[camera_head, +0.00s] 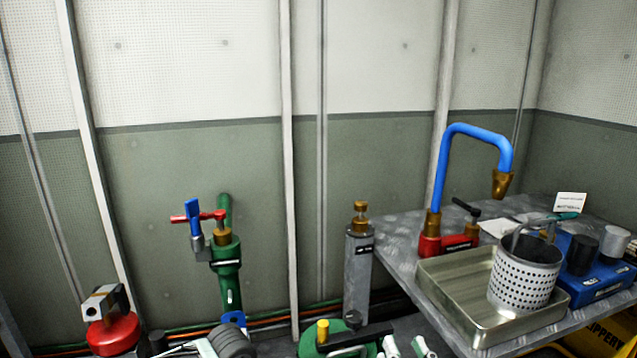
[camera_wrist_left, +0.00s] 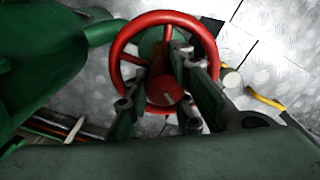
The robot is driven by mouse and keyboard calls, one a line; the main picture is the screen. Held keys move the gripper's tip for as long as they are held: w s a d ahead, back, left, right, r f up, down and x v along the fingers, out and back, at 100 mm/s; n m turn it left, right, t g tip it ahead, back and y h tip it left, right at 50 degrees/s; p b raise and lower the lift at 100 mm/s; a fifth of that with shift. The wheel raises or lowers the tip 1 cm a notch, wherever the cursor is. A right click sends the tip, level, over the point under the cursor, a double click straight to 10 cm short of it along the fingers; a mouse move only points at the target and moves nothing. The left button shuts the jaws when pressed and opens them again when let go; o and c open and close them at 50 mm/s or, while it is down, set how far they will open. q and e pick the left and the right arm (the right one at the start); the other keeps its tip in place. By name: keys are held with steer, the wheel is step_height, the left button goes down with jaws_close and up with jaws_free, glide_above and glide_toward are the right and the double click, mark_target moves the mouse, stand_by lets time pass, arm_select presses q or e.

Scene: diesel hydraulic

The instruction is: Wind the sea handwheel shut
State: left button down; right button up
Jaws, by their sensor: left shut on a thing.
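A red spoked handwheel (camera_wrist_left: 165,16) fills the middle of the left wrist view, its rim seen nearly face on, with a round red hub (camera_wrist_left: 165,92). My left gripper (camera_wrist_left: 168,95) has one finger on each side of the hub, reaching across the lower part of the wheel. It is shut on the handwheel; the exact contact is partly hidden by the fingers. I cannot surely pick out this wheel or my left gripper in the head view. My right gripper is not clearly in either view.
In the head view, a green valve (camera_head: 226,254) with a red cross handle (camera_head: 212,215) and blue lever (camera_head: 194,214) stands near the wall. A red round part (camera_head: 113,336) is at lower left. A metal bench holds a tray (camera_head: 455,303), perforated basket (camera_head: 526,279) and blue-spouted tap (camera_head: 477,131).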

arm_select(q)
steer(key=m, duration=0.2)
steer(key=f+m, duration=0.1)
steer(key=shift+s+a, duration=0.35)
steer(key=m, duration=0.5)
steer(key=shift+a, duration=0.1)
steer(key=m, duration=0.6)
steer(key=shift+a+m, duration=0.1)
steer(key=shift+m, duration=0.3)
steer(key=c, duration=1.7)
jaws_free()
steer(key=shift+o, duration=0.2)
steer(key=shift+w, duration=0.1)
